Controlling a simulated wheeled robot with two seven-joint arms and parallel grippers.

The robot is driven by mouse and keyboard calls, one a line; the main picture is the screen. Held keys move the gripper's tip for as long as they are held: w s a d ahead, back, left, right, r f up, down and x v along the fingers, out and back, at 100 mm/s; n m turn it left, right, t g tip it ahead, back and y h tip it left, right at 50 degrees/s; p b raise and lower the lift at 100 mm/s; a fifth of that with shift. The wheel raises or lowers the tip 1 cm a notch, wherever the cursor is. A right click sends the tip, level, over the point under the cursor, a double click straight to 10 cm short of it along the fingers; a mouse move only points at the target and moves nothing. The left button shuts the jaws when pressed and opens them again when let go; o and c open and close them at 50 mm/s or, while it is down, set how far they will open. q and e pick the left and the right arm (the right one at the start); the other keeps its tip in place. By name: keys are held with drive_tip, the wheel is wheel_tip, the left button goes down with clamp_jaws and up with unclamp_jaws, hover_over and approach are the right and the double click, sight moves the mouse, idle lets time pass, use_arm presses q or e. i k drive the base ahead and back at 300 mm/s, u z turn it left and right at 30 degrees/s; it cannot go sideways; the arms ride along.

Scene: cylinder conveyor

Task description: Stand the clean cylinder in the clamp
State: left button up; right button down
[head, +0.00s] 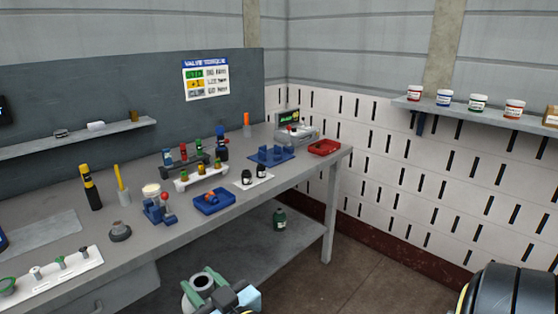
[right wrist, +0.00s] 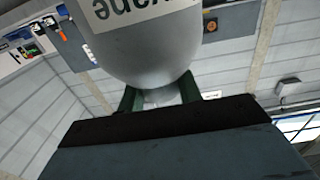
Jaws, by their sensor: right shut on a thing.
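My right gripper (head: 208,287) is low at the bottom of the head view, in front of the bench. In the right wrist view the cylinder (right wrist: 150,50) is large and smooth, with a white label and dark letters upside down. The green fingers (right wrist: 160,97) sit at its narrow end. A blue fixture with upright blocks (head: 270,153) stands on the bench's far right part; I cannot tell whether it is the clamp. My left gripper is not in view.
The grey bench (head: 130,170) carries bottles, racks, a blue tray (head: 214,204) and a red tray (head: 325,147). A green bottle (head: 280,219) stands on the lower shelf. Several jars stand on the right wall shelf (head: 480,116). Floor shows right of the bench.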

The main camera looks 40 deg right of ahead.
sight(270, 156)
drive_tip(key=z, duration=2.45)
drive_tip(key=i, duration=1.75)
drive_tip(key=u, duration=2.3)
drive_tip(key=i, duration=1)
